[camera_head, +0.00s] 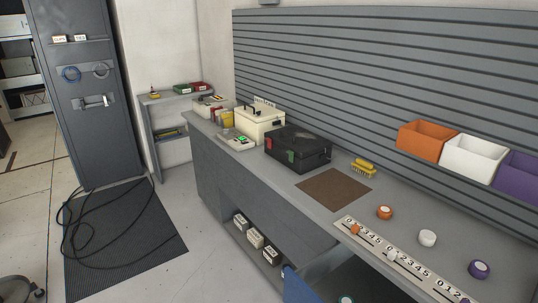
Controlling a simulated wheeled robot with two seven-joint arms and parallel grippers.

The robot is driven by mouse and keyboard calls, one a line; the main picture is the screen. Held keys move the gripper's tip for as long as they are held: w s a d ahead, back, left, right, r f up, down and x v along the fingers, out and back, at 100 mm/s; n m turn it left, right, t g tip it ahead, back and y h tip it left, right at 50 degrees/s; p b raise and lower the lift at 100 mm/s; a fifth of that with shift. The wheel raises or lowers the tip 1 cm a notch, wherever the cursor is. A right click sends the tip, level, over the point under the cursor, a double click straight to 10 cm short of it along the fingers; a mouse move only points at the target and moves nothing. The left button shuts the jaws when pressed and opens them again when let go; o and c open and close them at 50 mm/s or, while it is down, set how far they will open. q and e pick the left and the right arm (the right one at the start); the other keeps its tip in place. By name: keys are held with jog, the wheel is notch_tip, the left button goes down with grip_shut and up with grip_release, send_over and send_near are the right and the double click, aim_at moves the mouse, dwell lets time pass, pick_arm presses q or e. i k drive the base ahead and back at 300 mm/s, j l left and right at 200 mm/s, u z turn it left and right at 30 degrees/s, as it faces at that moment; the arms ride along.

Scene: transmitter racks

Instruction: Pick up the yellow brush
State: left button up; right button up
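The yellow brush (363,168) lies on the grey counter (345,207), near its back edge by the slatted wall. It is to the right of the black case and behind the brown mat, apart from both. It has a yellow body, and a darker bristle part seems to face down. Nothing covers it. Neither of my grippers is in view.
A black case (298,148) stands left of the brush, and a brown mat (334,187) lies in front. Orange (384,212), white (427,238) and purple (479,269) round pieces sit to the right. Wall bins (427,142) hang above. A blue panel (302,286) juts out below.

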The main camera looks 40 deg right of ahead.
aim_at(361, 166)
jog(key=i+z, duration=0.15)
jog(key=i, duration=0.3)
jog(key=i+j+z, duration=0.1)
jog(key=i, duration=0.4)
jog(key=i+j+z, duration=0.15)
jog(key=i, duration=0.3)
jog(key=i+j+z, duration=0.1)
jog(key=i, duration=0.4)
